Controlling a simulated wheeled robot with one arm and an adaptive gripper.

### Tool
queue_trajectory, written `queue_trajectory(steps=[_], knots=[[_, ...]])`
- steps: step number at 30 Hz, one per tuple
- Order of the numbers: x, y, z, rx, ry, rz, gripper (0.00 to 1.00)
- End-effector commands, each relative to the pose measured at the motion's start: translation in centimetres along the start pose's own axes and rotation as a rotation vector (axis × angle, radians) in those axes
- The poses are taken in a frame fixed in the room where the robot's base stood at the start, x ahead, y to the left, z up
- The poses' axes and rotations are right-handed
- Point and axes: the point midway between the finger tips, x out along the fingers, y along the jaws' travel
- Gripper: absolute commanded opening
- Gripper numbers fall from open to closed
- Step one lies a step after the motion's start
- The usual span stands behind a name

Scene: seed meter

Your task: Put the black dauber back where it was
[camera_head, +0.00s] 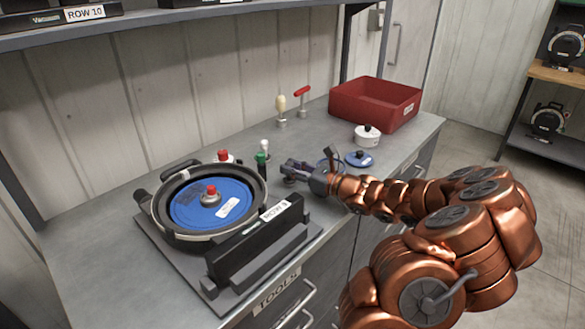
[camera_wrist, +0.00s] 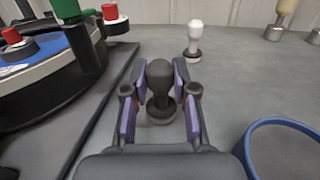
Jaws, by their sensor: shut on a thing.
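The black dauber (camera_wrist: 159,78) stands upright between the two fingers of my gripper (camera_wrist: 160,100) in the wrist view. The fingers are shut on its sides, and its round base shows below them. I cannot tell whether the base touches the counter. In the head view my gripper (camera_head: 293,170) is low over the grey counter, right of the seed meter, and the dauber is hard to make out there. A white dauber (camera_head: 265,147) stands upright on the counter behind my gripper; it also shows in the wrist view (camera_wrist: 193,40).
The seed meter (camera_head: 172,231) with its blue disc (camera_head: 185,214) and a green-topped black post (camera_head: 261,168) are close on the left. A blue-rimmed ring (camera_wrist: 250,128) is near on the right. A white lidded pot (camera_head: 367,136) and red bin (camera_head: 360,106) stand farther right.

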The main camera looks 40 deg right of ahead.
Motion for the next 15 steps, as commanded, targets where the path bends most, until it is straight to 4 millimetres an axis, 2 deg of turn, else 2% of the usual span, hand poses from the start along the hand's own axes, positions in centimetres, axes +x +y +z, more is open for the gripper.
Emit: queue_trajectory(steps=[3, 4, 9, 11, 15], knots=[[0.02, 0.01, -0.36, 0.000, 0.000, 0.000, 0.00], [0.01, 0.01, -0.30, 0.000, 0.000, 0.000, 0.30], [0.01, 0.00, -0.26, 0.000, 0.000, 0.000, 0.48], [0.01, 0.00, -0.26, 0.000, 0.000, 0.000, 0.52], [0.01, 0.00, -0.25, 0.000, 0.000, 0.000, 0.52]])
